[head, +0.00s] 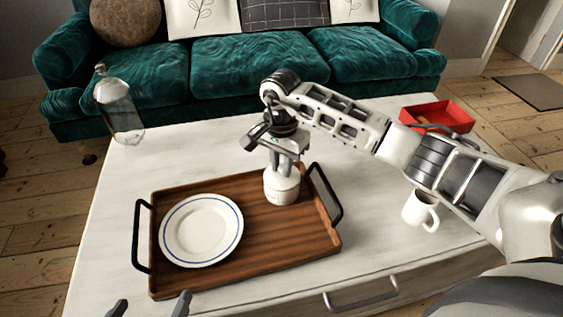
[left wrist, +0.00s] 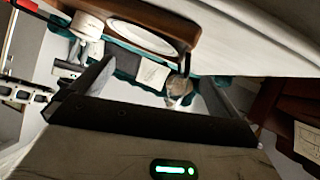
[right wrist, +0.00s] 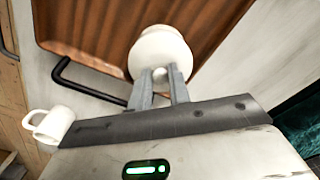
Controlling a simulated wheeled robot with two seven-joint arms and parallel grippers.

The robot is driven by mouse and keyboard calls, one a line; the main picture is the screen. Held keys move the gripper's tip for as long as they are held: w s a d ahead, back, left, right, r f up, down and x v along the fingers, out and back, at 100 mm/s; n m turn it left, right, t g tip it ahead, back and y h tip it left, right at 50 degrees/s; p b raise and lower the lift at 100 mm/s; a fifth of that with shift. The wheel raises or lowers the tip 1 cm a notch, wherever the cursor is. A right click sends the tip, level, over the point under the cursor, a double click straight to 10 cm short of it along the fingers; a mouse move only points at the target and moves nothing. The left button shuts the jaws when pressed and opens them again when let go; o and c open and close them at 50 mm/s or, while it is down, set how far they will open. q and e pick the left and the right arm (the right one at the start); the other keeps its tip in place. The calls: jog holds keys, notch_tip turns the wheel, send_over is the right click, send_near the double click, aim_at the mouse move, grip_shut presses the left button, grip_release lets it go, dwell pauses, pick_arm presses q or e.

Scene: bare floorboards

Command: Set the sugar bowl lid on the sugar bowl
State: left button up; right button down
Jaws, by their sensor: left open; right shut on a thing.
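The white sugar bowl (head: 281,190) stands upright on the right part of the wooden tray (head: 265,250). My right gripper (head: 284,160) is directly above it, pointing down. In the right wrist view its fingers (right wrist: 164,80) are shut on the knob of the white sugar bowl lid (right wrist: 158,48). The lid covers most of the bowl in that view. The lid is over the bowl's mouth, but I cannot tell whether it rests fully on the rim. My left gripper (head: 150,305) is open and empty at the front edge, left of the bowl.
A white plate with a blue ring (head: 201,230) lies on the tray's left half. A white mug (head: 421,210) stands right of the tray, a red box (head: 437,117) behind it. A glass bottle (head: 119,110) stands at the back left. The tabletop behind the tray is clear.

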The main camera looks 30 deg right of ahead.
jog(key=shift+f, duration=0.35)
jog(key=c, duration=1.6)
grip_release()
